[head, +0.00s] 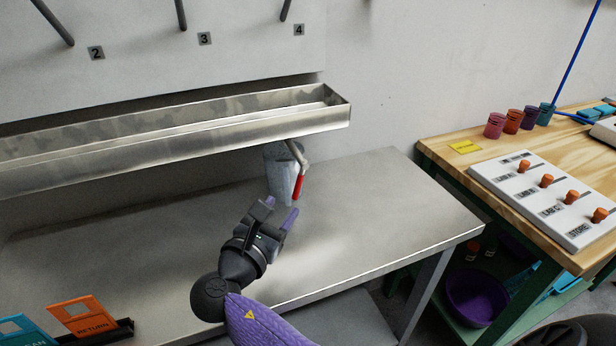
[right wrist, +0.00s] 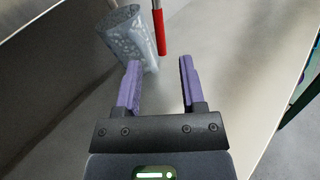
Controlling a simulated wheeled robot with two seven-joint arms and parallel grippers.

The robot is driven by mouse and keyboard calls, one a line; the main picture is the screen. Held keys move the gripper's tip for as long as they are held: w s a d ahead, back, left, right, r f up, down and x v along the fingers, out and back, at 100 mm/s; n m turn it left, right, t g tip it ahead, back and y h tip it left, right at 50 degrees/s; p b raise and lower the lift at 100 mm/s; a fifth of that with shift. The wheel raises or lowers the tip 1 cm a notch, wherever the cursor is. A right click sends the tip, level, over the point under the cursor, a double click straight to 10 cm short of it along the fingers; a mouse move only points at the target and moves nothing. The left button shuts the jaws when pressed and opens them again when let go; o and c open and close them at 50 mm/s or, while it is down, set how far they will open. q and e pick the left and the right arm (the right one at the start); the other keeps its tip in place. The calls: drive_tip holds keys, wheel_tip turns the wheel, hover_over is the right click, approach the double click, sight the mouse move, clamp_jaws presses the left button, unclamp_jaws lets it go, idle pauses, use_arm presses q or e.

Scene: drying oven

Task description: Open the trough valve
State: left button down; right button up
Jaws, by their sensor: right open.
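The metal trough (head: 180,135) runs along the wall above the steel table. Below its right end is a bent pipe with the valve's red handle (head: 298,187), which hangs downward. In the right wrist view the red handle (right wrist: 159,32) is ahead of the fingers, near the top. My left gripper is not in view.
The steel table (head: 400,195) is mostly clear. At right a wooden bench (head: 470,150) holds a white board (head: 545,195) with orange knobs and several coloured cups. Orange and blue cards (head: 82,315) stand at the lower left. Numbered pegs project from the wall panel above.

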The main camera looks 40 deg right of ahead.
sight(296, 190)
drive_tip(key=b+x, duration=0.1)
drive_tip(key=x, duration=0.2)
drive_tip(key=b+x, duration=0.1)
drive_tip(key=x, duration=0.3)
drive_tip(key=shift+f, duration=0.2)
drive_tip(key=shift+w+d+r, duration=0.15)
drive_tip(key=shift+w+d, duration=0.1)
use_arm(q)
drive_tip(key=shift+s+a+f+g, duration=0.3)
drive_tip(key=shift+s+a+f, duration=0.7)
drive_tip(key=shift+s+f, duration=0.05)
use_arm(e)
clamp_jaws()
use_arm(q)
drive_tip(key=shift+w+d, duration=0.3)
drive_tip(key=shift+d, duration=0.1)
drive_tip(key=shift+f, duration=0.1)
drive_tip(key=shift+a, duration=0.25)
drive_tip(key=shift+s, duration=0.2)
